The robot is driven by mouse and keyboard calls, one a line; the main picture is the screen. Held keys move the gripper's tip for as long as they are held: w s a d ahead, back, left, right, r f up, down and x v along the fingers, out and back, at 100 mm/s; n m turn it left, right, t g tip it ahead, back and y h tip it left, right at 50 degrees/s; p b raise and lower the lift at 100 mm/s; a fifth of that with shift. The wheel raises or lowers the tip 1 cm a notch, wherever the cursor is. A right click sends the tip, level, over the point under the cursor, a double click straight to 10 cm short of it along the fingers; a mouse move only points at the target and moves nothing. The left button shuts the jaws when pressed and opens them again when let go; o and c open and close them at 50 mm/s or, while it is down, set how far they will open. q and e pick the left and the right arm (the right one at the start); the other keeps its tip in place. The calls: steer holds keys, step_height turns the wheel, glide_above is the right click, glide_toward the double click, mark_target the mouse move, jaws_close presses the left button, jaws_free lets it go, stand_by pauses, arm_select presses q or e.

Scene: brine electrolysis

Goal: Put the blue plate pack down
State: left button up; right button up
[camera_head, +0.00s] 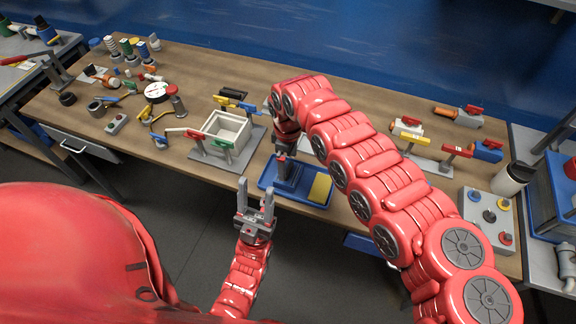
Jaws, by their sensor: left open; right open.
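The blue plate pack (289,174) appears as a dark blue-grey block standing in the blue tray (318,204) near the table's front edge. A yellow block (320,189) lies to its right in the same tray. My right gripper (283,153) reaches down from above, directly over the pack. It is open, but its fingertips are small and partly merged with the pack, so I cannot tell whether they touch it. My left gripper (256,207) is open and empty, pointing up in front of the table edge, left of the tray.
A white open-topped tank (228,131) with coloured clamps stands left of the tray. A grey box with coloured knobs (487,215) is at the right end. Several small fittings crowd the table's left part. My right arm spans the table's middle.

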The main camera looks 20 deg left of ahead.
mark_target(288, 169)
step_height(288, 169, up, 10)
steer(key=b, duration=0.2)
steer(key=shift+f, duration=0.2)
steer(key=shift+s+f, duration=0.1)
